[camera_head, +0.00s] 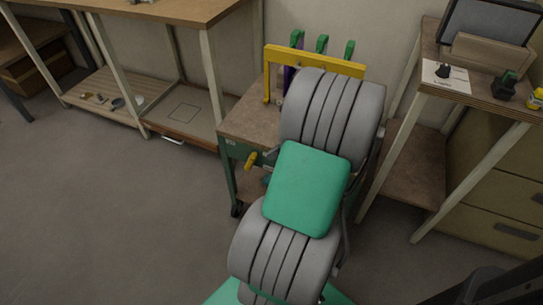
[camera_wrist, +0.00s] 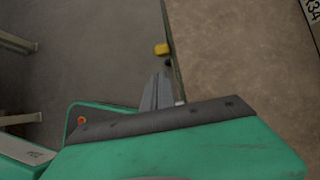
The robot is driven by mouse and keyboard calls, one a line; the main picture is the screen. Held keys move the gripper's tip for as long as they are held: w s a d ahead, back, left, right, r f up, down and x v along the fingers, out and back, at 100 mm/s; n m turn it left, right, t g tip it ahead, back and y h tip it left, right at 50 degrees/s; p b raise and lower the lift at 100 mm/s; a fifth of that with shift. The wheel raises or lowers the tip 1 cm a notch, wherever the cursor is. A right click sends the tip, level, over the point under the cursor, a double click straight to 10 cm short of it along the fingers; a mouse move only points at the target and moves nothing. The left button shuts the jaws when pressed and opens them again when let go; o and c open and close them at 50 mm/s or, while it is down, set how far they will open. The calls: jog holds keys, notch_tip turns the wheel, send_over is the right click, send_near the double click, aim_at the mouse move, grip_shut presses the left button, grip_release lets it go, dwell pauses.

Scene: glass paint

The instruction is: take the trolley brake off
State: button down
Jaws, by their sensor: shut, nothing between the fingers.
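The trolley (camera_head: 245,118) has a brown top, a green frame and a yellow push bar at its far side. A yellow-ended brake lever (camera_head: 251,160) sticks out from its near left side. The yellow end also shows in the wrist view (camera_wrist: 161,49), beside the edge of the trolley top (camera_wrist: 235,55). My gripper (camera_wrist: 158,88) is shut and empty. Its grey fingers point toward the yellow end, with a gap between them in the picture. In the head view my arm hides the gripper and part of the trolley.
Several green-handled items (camera_head: 321,44) stand by the push bar. A bench (camera_head: 208,70) with a lower shelf is at the left. A stand (camera_head: 470,98) with a card and small items is close at the right. Open grey floor (camera_head: 110,210) lies left of the trolley.

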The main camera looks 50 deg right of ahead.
aim_at(251, 162)
jog(key=b+x, duration=0.2)
jog(key=x, duration=0.5)
jog(key=shift+w+f, duration=0.2)
jog(key=shift+f, duration=0.1)
jog(key=shift+r, duration=0.1)
jog(key=shift+r+p, duration=0.15)
jog(key=shift+p, duration=0.15)
jog(key=shift+w+a+g+p, duration=0.1)
jog(key=shift+w+g+p, duration=0.1)
jog(key=shift+g+p, duration=0.15)
jog(key=shift+w+r+p, duration=0.1)
jog(key=shift+r+p, duration=0.05)
jog(key=shift+p, duration=0.25)
